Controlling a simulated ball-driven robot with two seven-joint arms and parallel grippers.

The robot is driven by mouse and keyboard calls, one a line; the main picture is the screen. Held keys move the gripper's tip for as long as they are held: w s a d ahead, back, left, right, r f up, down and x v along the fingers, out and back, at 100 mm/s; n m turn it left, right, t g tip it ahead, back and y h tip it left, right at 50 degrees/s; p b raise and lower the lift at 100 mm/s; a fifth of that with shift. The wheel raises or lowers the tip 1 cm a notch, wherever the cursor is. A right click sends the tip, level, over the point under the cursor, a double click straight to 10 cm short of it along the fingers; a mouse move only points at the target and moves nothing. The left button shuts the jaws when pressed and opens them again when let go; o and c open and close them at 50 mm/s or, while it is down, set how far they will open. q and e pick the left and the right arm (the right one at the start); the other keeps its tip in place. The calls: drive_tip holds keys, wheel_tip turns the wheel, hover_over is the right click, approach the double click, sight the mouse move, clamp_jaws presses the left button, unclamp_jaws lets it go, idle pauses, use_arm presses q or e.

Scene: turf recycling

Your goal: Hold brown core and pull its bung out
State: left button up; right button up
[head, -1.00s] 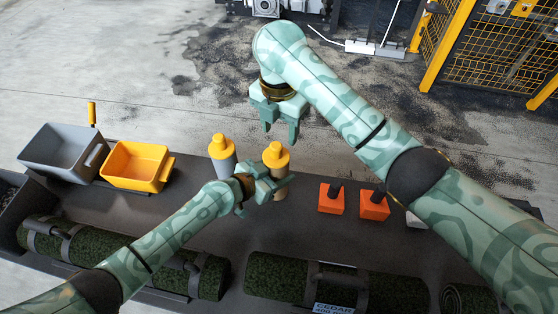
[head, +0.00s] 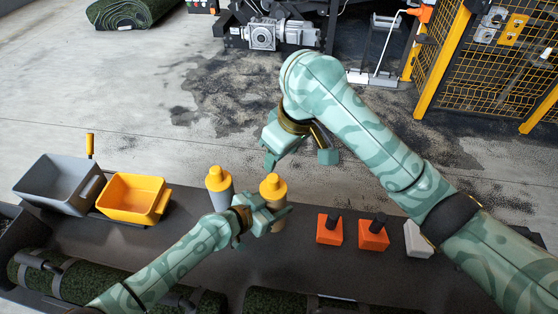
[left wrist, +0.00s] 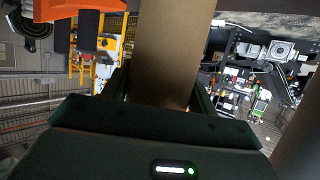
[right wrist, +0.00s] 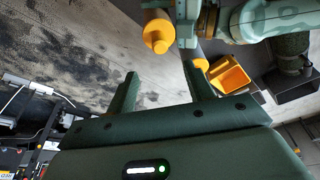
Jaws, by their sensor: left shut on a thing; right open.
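The brown core (left wrist: 165,50) stands upright between the fingers of my left gripper (head: 270,217), which is shut on it. In the head view that gripper hides most of the core. Its yellow bung (head: 273,187) sits in the top, and shows in the right wrist view too (right wrist: 158,32). My right gripper (head: 299,160) is open and empty, above and a little right of the bung and apart from it. In the right wrist view the bung is beyond the open fingers (right wrist: 162,88).
A grey core with a yellow bung (head: 219,179) stands close to the left. A yellow bin (head: 130,198) and a grey bin (head: 60,183) are further left. Orange blocks (head: 329,232) with dark pegs and a white block (head: 417,240) are to the right. Turf rolls lie in front.

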sight(273, 176)
drive_tip(key=x, duration=1.1)
drive_tip(key=shift+f, duration=0.1)
clamp_jaws()
drive_tip(key=shift+r, duration=0.3)
drive_tip(key=shift+r, duration=0.85)
drive_tip(key=shift+r, duration=2.05)
use_arm(q)
drive_tip(key=o, duration=1.4)
